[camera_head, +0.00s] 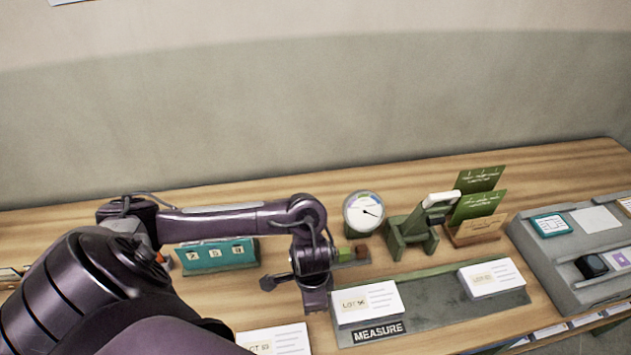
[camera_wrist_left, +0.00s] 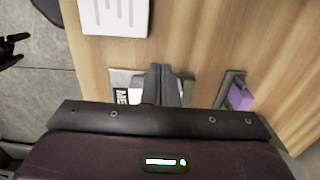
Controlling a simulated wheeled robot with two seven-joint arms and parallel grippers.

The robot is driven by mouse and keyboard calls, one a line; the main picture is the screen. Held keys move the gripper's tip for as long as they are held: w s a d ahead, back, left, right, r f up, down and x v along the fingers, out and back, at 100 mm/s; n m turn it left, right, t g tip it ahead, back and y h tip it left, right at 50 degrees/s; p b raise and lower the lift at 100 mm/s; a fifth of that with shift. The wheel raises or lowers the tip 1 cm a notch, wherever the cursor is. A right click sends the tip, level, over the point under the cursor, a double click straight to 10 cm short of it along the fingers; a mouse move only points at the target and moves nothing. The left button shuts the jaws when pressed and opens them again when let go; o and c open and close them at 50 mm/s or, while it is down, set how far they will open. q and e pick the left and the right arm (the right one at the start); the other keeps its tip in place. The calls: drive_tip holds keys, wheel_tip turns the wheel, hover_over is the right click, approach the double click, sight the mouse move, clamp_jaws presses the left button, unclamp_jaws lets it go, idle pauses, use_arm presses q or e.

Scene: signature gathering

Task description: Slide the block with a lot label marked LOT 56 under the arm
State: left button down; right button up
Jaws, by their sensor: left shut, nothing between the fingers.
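A white block with a tan lot label (camera_head: 367,302), which seems to read LOT 56, sits on the left end of a grey base (camera_head: 432,302) whose front plate (camera_head: 378,332) reads MEASURE. My left gripper (camera_head: 318,302) points down, shut and empty, close to the block's left side; whether it touches cannot be told. In the left wrist view its fingers (camera_wrist_left: 162,85) are together over the base and hide most of the block. A second block (camera_head: 492,278) with an unclear label sits on the base's right end.
Behind the base stand a round dial (camera_head: 363,212), a green stand with a white-topped arm (camera_head: 412,230) and green cards (camera_head: 478,205). A teal number holder (camera_head: 216,255) is at left, a grey tray (camera_head: 570,250) at right. A dark claw-like shape (camera_wrist_left: 12,48) may be my right gripper.

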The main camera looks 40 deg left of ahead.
use_arm(q)
wheel_tip(320, 180, down, 6)
drive_tip(key=shift+f+b, duration=0.15)
drive_tip(key=shift+b, duration=0.3)
drive_tip(key=w+d, duration=0.1)
drive_tip(key=w+d+p, duration=0.1)
drive_tip(key=shift+w, duration=0.35)
drive_tip(key=shift+w+d, duration=0.25)
drive_tip(key=shift+d, duration=0.05)
drive_tip(key=shift+a+f, duration=0.1)
use_arm(e)
drive_tip(key=shift+w+a+f, duration=0.25)
drive_tip(key=shift+w+a, duration=0.2)
drive_tip(key=shift+w, duration=0.05)
drive_tip(key=shift+s, duration=0.1)
